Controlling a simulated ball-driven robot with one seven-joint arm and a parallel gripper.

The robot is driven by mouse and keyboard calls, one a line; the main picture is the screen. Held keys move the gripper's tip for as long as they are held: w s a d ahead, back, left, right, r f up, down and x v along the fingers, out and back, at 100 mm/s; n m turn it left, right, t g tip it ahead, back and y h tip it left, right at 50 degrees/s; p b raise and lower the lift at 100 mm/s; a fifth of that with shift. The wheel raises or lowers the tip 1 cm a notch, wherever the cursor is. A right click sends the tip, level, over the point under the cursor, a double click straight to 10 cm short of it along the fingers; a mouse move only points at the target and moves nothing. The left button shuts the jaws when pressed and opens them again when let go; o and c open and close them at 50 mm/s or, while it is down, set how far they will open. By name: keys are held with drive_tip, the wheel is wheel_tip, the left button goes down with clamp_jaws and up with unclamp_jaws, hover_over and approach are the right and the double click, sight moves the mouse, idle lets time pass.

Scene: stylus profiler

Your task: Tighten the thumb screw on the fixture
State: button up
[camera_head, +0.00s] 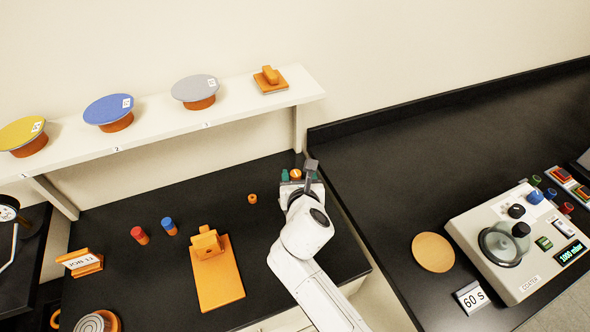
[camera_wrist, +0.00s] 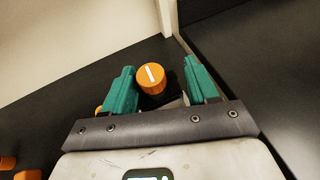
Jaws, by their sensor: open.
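The orange thumb screw knob (camera_wrist: 151,76) carries a white line on its top face. It sits between the two teal fingers of my open gripper (camera_wrist: 160,70) in the wrist view, with gaps visible on both sides. A dark block, apparently the fixture (camera_wrist: 172,92), shows below the knob and is partly hidden. In the head view the knob (camera_head: 295,174) appears at the back right of the black bench, between the fingers of my gripper (camera_head: 297,177). My wrist hides most of the fixture there. I cannot tell whether a finger touches the knob.
A small orange ring (camera_head: 252,198) lies left of my gripper. An orange stand (camera_head: 219,285) and red (camera_head: 139,235) and blue (camera_head: 168,226) capped pieces stand further left. A white shelf (camera_head: 150,133) overhangs the back. The coater (camera_head: 520,245) stands on the right bench.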

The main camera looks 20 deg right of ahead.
drive_tip(key=v, duration=0.3)
drive_tip(key=shift+w+a+f, duration=0.1)
drive_tip(key=shift+a+f, duration=0.05)
drive_tip(key=shift+a, duration=0.15)
drive_tip(key=shift+v, duration=1.35)
drive_tip(key=shift+w+a, duration=0.1)
drive_tip(key=shift+r, duration=0.2)
drive_tip(key=b+v, duration=0.1)
drive_tip(key=v, duration=0.9)
drive_tip(key=shift+s, duration=0.4)
drive_tip(key=shift+r, duration=0.1)
